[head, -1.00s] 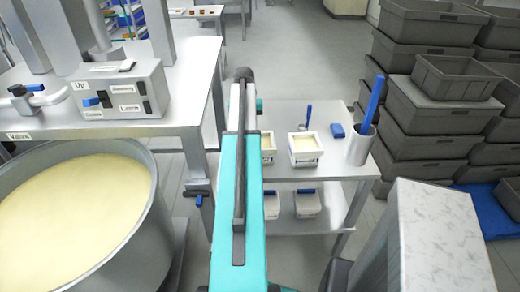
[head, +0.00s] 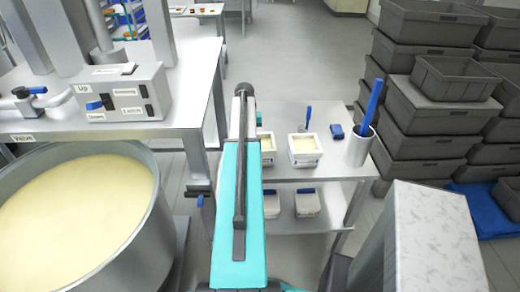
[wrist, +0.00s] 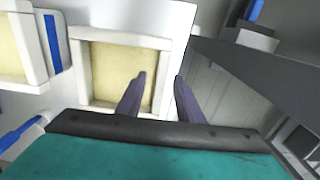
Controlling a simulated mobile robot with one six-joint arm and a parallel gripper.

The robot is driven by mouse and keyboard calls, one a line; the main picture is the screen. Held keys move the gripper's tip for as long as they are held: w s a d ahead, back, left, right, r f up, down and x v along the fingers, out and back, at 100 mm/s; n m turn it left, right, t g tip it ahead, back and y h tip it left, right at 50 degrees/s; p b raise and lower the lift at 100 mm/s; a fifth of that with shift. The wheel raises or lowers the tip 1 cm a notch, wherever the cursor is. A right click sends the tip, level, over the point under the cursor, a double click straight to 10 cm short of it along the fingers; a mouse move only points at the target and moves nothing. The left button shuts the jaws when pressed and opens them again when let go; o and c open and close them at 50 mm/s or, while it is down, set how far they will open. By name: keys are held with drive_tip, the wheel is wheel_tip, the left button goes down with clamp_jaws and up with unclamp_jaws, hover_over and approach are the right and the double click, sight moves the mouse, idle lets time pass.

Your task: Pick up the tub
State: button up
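Two white square tubs with pale yellow filling stand on the metal table: one tub (head: 305,160) in the open, the other tub (head: 267,158) partly hidden behind my arm. In the wrist view a filled tub (wrist: 83,98) lies in front of my gripper, and another filled tub (wrist: 38,70) is at the left edge. I cannot tell which tub is which between the views. My gripper (wrist: 155,85) has its two dark fingers apart, nothing between them, overlapping the right part of the nearer tub. In the head view my arm hides the fingers.
The table (head: 290,180) also holds a blue block (head: 337,131) and a white container (head: 356,152) with a blue handle. More tubs (head: 307,203) sit on its lower shelf. A large vat (head: 150,215) stands left; grey crates (head: 425,115) are stacked right.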

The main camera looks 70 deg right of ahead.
drive_tip(key=shift+f, duration=0.1)
idle(0.5)
clamp_jaws()
idle(1.2)
